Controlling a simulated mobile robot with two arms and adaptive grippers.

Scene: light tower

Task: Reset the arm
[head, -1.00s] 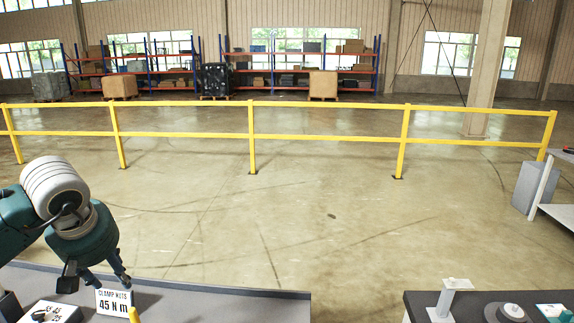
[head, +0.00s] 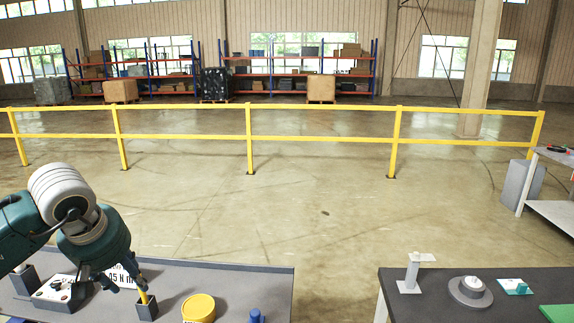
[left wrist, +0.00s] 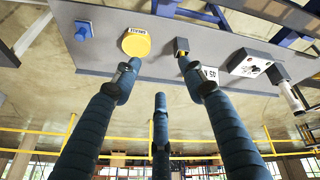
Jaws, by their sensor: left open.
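My left gripper (head: 127,283) hangs low over the grey bench (head: 235,280) at the lower left of the head view. Its fingers are spread and empty, also in the left wrist view (left wrist: 159,70). Beside the fingertips is a small dark holder (head: 147,311) with a yellow piece (head: 144,297) in it; I cannot tell whether a finger touches it. A white "45 N m" sign (head: 121,276) is partly hidden behind the gripper. My right gripper is not in view.
A yellow round container (head: 198,307) and a blue piece (head: 256,316) sit on the grey bench. A white fixture (head: 58,291) is at left. A dark table (head: 420,305) stands at right, past a gap. A yellow railing (head: 320,138) crosses behind open floor.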

